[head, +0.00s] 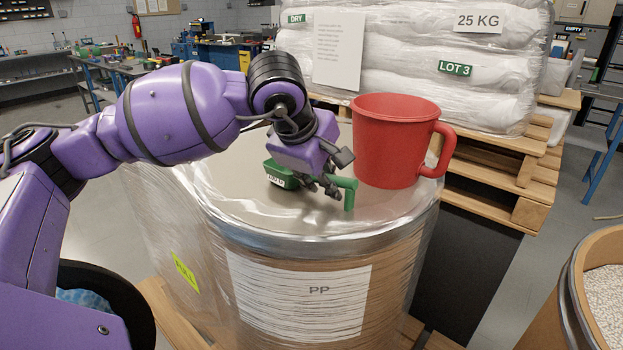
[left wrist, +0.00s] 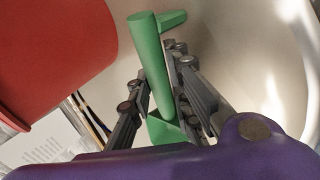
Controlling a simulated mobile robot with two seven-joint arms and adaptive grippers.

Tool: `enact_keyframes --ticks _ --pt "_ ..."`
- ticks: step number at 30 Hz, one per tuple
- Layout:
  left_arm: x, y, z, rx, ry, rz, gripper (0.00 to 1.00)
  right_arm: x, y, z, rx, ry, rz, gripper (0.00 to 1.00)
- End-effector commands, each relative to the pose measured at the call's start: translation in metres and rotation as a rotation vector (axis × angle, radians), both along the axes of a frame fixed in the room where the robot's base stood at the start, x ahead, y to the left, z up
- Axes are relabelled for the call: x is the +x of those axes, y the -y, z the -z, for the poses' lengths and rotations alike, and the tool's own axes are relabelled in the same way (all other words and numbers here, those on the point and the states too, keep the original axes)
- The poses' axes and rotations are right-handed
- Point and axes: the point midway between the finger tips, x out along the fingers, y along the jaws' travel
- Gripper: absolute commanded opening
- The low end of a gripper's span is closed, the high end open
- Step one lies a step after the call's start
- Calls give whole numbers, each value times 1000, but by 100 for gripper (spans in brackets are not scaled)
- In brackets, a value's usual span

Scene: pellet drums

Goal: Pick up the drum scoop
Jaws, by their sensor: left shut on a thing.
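The green drum scoop (head: 281,175) is at the lid of the wrapped drum marked PP (head: 316,290). Its bowl with a small white label is left of my left gripper (head: 325,184), and its handle with a crosspiece end sticks out to the right. In the left wrist view my left gripper (left wrist: 172,108) has its fingers on both sides of the green scoop handle (left wrist: 152,62), shut on it. I cannot tell whether the scoop touches the lid. My right gripper is not in view.
A large red jug (head: 392,142) stands on the lid just right of the scoop. Wrapped white sacks (head: 420,75) on wooden pallets (head: 525,180) stand behind. An open drum of white pellets (head: 606,300) is at lower right. The lid's front left is clear.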

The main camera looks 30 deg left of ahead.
Motion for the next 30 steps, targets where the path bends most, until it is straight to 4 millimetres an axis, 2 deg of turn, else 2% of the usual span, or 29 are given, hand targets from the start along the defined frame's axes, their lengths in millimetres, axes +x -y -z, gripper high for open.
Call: enact_keyframes --ticks 10,16,24,30 --pt "1 0 -8 -1 3 1 0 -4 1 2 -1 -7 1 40" --pt "0 1 -37 0 7 1 0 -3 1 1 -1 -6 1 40" --pt "-46 27 -98 1 11 4 0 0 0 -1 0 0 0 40" --pt "-89 50 -115 2 7 5 0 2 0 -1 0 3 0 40"
